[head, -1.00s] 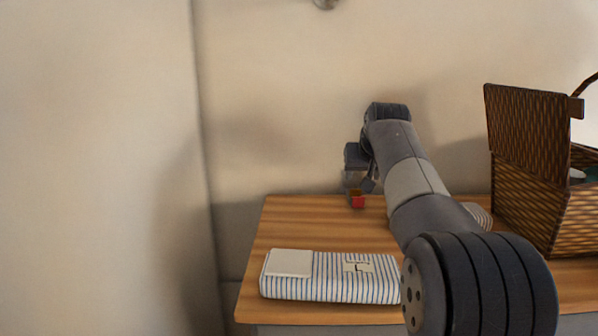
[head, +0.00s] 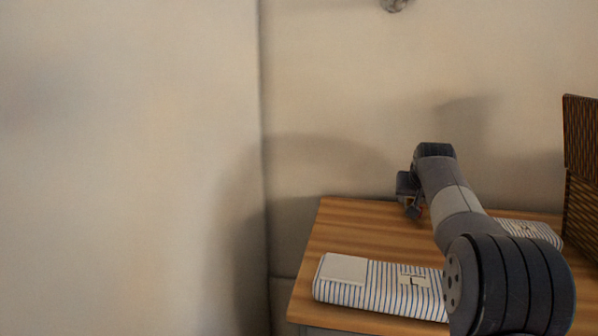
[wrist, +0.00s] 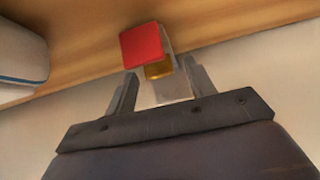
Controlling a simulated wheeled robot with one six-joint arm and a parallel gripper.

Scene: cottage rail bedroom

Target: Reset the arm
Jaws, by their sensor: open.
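My gripper (head: 410,203) is low over the back part of the wooden table in the head view, partly hidden by my own arm. In the wrist view my gripper (wrist: 158,72) has its two fingers apart. A small item with a red end (wrist: 143,45), a gold band and a pale part shows between and just beyond the fingers. I cannot tell whether the fingers touch it. Only a speck of its red (head: 421,211) shows beside the gripper in the head view.
A blue-striped folded cloth (head: 375,287) lies at the table's (head: 340,225) front. Another striped cloth (head: 532,231) lies right of my arm. A wicker basket (head: 582,150) stands at the right edge. The wall is close behind; the table's left part is clear.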

